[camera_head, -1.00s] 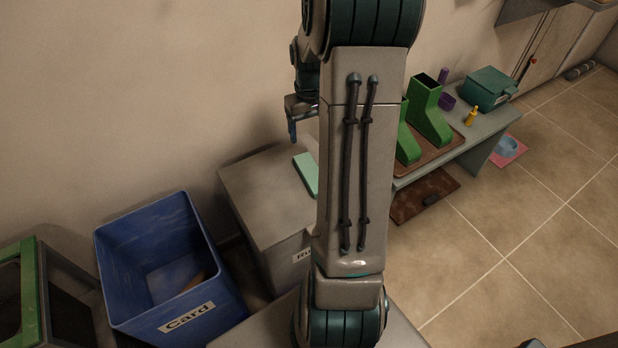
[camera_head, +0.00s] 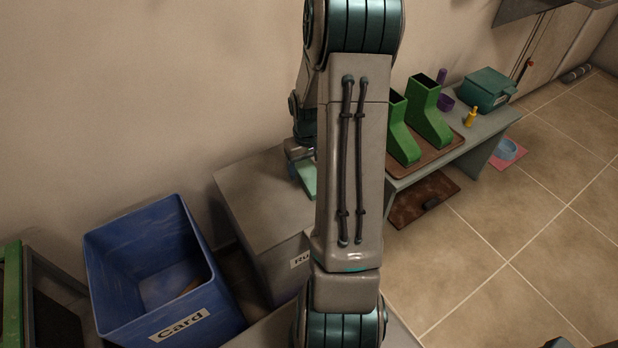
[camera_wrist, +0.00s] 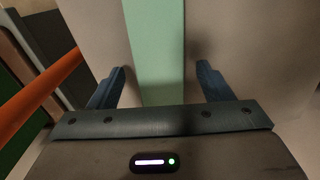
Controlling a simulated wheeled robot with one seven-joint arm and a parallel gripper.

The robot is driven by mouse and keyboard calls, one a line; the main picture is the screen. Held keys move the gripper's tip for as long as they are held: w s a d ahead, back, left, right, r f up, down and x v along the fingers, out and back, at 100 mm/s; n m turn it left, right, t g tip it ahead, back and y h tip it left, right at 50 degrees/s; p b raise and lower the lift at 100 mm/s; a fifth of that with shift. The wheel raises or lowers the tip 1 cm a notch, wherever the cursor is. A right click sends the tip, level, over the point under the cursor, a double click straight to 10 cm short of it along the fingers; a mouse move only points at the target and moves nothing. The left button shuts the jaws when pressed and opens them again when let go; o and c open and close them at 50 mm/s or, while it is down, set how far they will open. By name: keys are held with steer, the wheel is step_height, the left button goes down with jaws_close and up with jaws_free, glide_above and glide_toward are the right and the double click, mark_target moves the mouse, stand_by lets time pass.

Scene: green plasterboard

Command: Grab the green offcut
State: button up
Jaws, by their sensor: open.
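The green offcut (camera_wrist: 155,45) is a flat pale green strip. In the wrist view it runs from the top edge down between the two blue fingers of my gripper (camera_wrist: 160,85). The fingers are open, one on each side, with a gap to the strip on both sides. In the head view the offcut (camera_head: 308,181) lies on the grey bin's lid, partly hidden by my arm. My gripper (camera_head: 300,160) is low over its far end there; its fingertips are hard to make out.
The grey bin (camera_head: 255,205) has a flat top. A blue bin labelled Card (camera_head: 180,325) stands to its left. Green boots (camera_head: 428,120) stand on a brown tray on the bench at right. In the wrist view an orange bar (camera_wrist: 40,85) crosses the left side.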

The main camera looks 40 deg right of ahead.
steer(key=shift+f, duration=0.65)
steer(key=c, duration=1.1)
steer(key=shift+c, duration=0.2)
steer(key=shift+r, duration=0.2)
